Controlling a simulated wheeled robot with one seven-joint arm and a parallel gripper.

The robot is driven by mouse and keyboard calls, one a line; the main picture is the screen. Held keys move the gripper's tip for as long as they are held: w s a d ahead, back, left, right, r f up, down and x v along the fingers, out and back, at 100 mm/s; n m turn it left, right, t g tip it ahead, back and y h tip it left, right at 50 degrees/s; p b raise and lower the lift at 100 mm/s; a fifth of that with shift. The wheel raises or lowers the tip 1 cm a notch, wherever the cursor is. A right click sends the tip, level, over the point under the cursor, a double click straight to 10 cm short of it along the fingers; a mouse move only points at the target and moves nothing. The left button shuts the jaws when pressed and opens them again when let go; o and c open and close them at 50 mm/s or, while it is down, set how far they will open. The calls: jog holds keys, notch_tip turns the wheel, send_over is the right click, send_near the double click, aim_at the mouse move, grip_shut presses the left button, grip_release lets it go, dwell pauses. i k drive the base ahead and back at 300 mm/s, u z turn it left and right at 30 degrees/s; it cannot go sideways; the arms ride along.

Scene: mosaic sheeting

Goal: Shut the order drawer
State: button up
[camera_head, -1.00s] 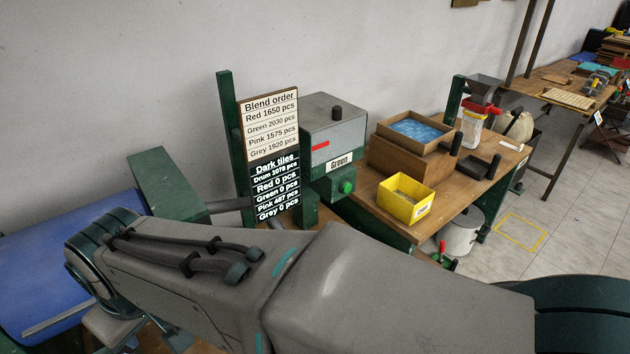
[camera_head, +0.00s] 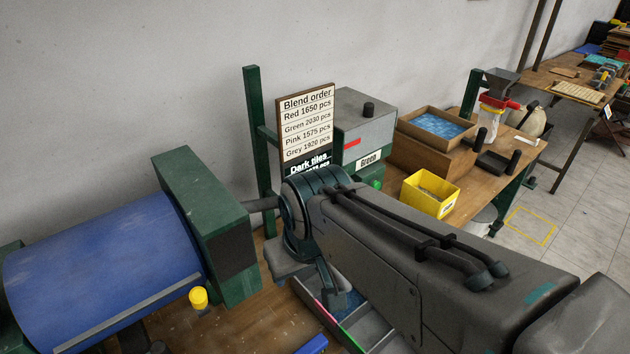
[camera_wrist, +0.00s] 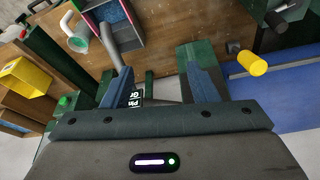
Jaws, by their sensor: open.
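A grey compartmented tray with pink and green edge strips (camera_head: 372,327), which looks like the order drawer, shows low in the head view, partly behind my arm. A blue heap lies in one compartment. In the wrist view a pink-edged compartment (camera_wrist: 138,16) with speckled blue contents shows at the top. How far the drawer stands out cannot be told. My gripper (camera_wrist: 162,85) is open, with its two blue fingers apart and nothing seen between them. The drawer's compartment lies beyond the fingers, toward the top of the wrist view.
A blue drum (camera_head: 105,265) in a green frame stands at left, with a yellow knob (camera_head: 198,297) near it. The blend order board (camera_head: 306,125) and grey green-labelled box (camera_head: 364,128) stand behind my arm. A yellow bin (camera_head: 430,195) sits at right. A light mug-like piece (camera_wrist: 76,38) lies near the compartment.

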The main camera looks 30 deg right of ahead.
aim_at(360, 329)
jog(key=k, duration=1.2)
jog(key=z, duration=0.5)
jog(key=i, duration=0.55)
jog(key=z, duration=1.55)
jog(key=k, duration=0.3)
jog(key=u, duration=0.7)
